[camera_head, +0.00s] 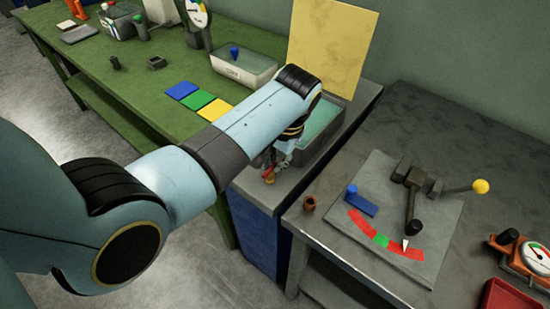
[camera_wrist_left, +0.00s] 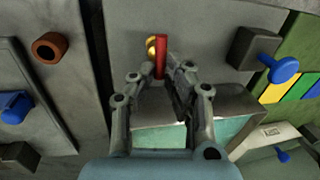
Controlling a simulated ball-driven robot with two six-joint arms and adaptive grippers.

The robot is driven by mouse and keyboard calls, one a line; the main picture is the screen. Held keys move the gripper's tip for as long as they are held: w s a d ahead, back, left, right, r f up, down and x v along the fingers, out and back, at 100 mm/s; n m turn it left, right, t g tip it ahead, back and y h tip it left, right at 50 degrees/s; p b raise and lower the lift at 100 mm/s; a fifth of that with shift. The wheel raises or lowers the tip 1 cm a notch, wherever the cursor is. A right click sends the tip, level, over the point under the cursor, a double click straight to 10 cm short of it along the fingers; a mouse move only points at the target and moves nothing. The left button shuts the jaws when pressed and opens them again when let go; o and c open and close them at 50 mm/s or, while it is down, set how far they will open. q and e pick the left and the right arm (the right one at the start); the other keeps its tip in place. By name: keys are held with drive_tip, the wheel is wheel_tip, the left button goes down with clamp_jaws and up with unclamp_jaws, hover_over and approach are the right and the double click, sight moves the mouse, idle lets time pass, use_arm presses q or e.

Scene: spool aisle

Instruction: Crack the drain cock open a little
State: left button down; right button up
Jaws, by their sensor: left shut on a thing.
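The drain cock has a red handle (camera_wrist_left: 161,55) with a brass part (camera_wrist_left: 151,47) beside it. It sits at the front of the grey tank (camera_head: 318,148), low at its near side. My left gripper (camera_head: 272,168) reaches down over the cock. In the left wrist view its fingers (camera_wrist_left: 160,76) are closed around the near end of the red handle. In the head view the cock (camera_head: 268,179) is mostly hidden by the fingers. The tank holds teal liquid (camera_head: 323,122). I cannot tell whether anything flows from the cock. My right gripper is not in view.
A yellow panel (camera_head: 330,45) stands behind the tank. A green bench (camera_head: 150,75) with coloured tiles and a white tub (camera_head: 242,72) lies left. A grey table (camera_head: 470,165) at right carries a lever plate (camera_head: 370,190) and a small brown cup (camera_head: 310,203) near its edge.

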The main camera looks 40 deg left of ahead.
use_arm(q)
drive_tip(key=shift+w+a+r+n+p, duration=0.1)
drive_tip(key=shift+r+n+p, duration=0.05)
drive_tip(key=shift+n+p, duration=0.35)
drive_tip(key=shift+a+r+n+p, duration=0.1)
drive_tip(key=shift+n+p, duration=0.15)
drive_tip(key=shift+n, duration=0.35)
drive_tip(key=shift+f+n+g, duration=0.2)
drive_tip(key=shift+n+g, duration=0.1)
drive_tip(key=shift+n, duration=0.4)
drive_tip(key=c, duration=1.4)
unclamp_jaws()
drive_tip(key=r, duration=0.4)
drive_tip(key=d+r, duration=0.1)
drive_tip(key=r, duration=0.2)
drive_tip(key=d+r, duration=0.1)
drive_tip(key=r, duration=0.3)
drive_tip(key=shift+w+d+r, duration=0.1)
drive_tip(key=shift+w+r, duration=0.2)
drive_tip(key=shift+r, duration=0.05)
